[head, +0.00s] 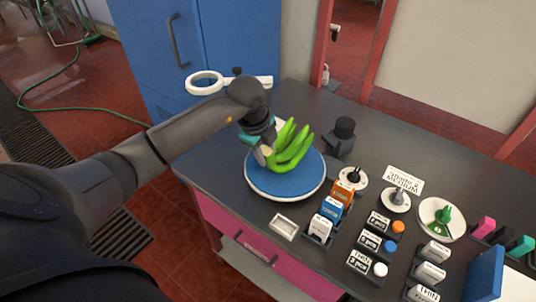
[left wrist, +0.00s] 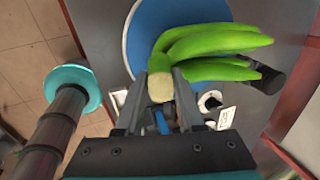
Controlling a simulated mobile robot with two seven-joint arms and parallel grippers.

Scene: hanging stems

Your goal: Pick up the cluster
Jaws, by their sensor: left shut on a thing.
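The cluster is a hand of several green bananas (head: 287,150), which also shows in the left wrist view (left wrist: 215,42). It is over a round blue pad with a white rim (head: 283,187); I cannot tell whether it touches the pad. My left gripper (head: 264,153) is shut on the pale cut crown of the cluster, which sits between the two fingers (left wrist: 161,88) in the left wrist view. The bananas point away from the gripper, up and to the right in the head view. My right gripper is not in view.
Right of the pad, the dark table holds small labelled boxes (head: 332,208), a white tray (head: 285,227), a black-topped block (head: 343,135) and a white dish with a green item (head: 441,219). A white ring-shaped magnifier (head: 205,83) stands behind my arm. A blue cabinet (head: 205,45) is behind.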

